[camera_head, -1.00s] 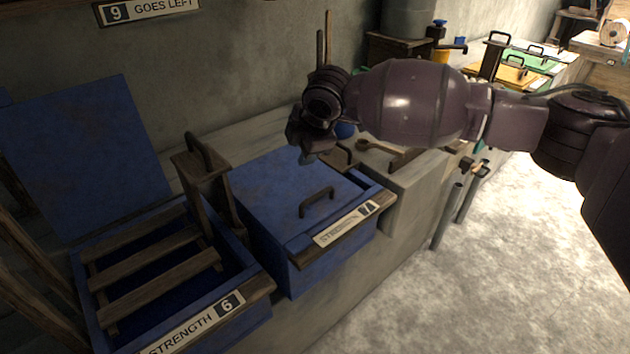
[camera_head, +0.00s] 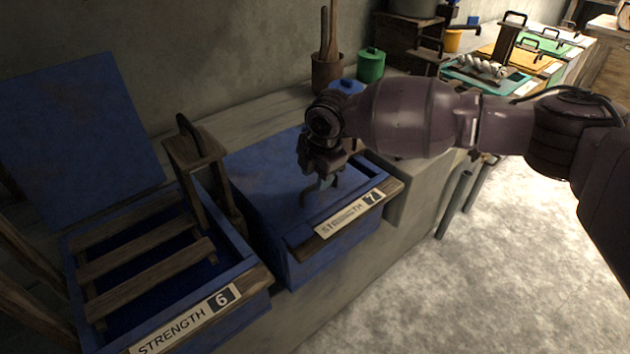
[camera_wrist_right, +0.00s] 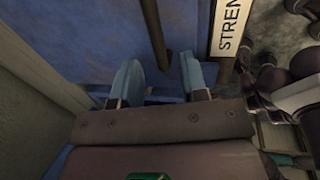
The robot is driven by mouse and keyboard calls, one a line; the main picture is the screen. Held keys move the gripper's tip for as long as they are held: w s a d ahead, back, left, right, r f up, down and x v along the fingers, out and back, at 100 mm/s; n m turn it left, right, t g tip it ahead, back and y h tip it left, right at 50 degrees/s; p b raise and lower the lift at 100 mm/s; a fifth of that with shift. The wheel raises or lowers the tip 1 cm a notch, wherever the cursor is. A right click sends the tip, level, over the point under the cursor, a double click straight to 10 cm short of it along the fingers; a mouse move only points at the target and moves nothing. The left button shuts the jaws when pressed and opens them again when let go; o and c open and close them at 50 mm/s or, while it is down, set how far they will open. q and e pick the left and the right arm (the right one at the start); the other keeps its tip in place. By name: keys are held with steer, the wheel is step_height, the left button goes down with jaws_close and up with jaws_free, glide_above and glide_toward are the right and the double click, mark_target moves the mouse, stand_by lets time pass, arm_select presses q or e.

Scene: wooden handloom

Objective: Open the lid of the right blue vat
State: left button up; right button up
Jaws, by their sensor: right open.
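The right blue vat (camera_head: 295,265) carries a label reading STRENGTH 7. Its blue lid (camera_head: 262,165) lies flat and closed, with a dark handle near the front. My right gripper (camera_head: 320,186) points down at this handle and covers much of it in the head view. In the right wrist view, the blue-grey fingers (camera_wrist_right: 161,78) are spread apart over the blue lid (camera_wrist_right: 190,30). The dark handle (camera_wrist_right: 154,35) reaches down toward the gap between them; whether the fingers touch it I cannot tell. My left gripper is not in view.
The left blue vat (camera_head: 232,312), labelled 6, stands beside it with its lid (camera_head: 85,135) raised and wooden slats across the opening. A green pot (camera_head: 370,66) and a wooden pot (camera_head: 327,72) stand behind.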

steer(key=shift+w+a+f, duration=0.1)
steer(key=shift+w+f, duration=0.05)
steer(key=shift+f, duration=0.5)
steer(key=shift+w+a+f, duration=0.1)
steer(key=shift+f, duration=0.5)
jaws_close()
